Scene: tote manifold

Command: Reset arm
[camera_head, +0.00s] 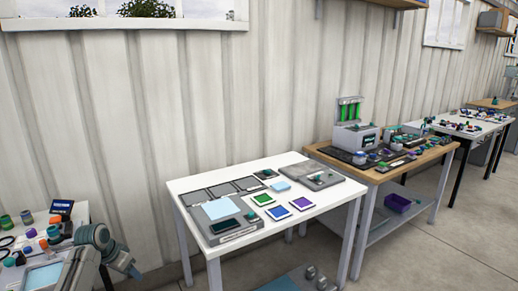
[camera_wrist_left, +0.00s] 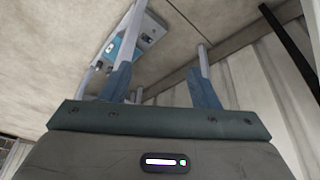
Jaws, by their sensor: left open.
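My left arm comes in at the lower left in the head view, beside the cluttered table there. Its end (camera_head: 134,271) shows small and points down and right, over the floor. In the left wrist view, my left gripper (camera_wrist_left: 161,88) has its two blue-grey fingers wide apart with nothing between them. Light table legs and a shelf with a blue part (camera_wrist_left: 132,38) show beyond the fingers. My right gripper is in neither view.
A white table (camera_head: 190,184) with grey panels and coloured squares stands to the right of my left arm. A wooden-top table (camera_head: 398,176) stands further right. A purple bin (camera_head: 397,203) sits on its lower shelf. Floor is open at the lower right.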

